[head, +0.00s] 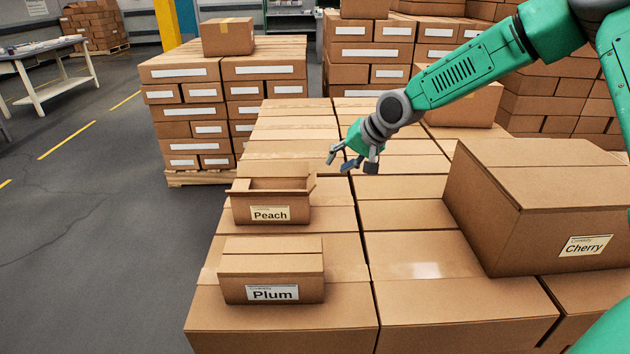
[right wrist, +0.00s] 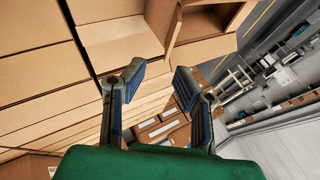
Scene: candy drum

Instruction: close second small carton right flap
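The small carton labelled Peach (head: 270,214) stands on the stacked boxes with its top open. Its right flap (head: 312,184) sticks up and slightly outward at the right edge. The small carton labelled Plum (head: 272,290) stands nearer, and its top looks closed. My right gripper (head: 352,162) is above the boxes, to the right of and behind the Peach carton, apart from it. In the right wrist view its two fingers (right wrist: 157,85) are spread with nothing between them. An open carton shows beyond them at the top of that view. My left gripper is not in view.
A large closed carton labelled Cherry (head: 540,215) stands at the right on the same box tops. Taller box stacks (head: 205,110) stand behind. The box tops between the small cartons and the Cherry carton are clear.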

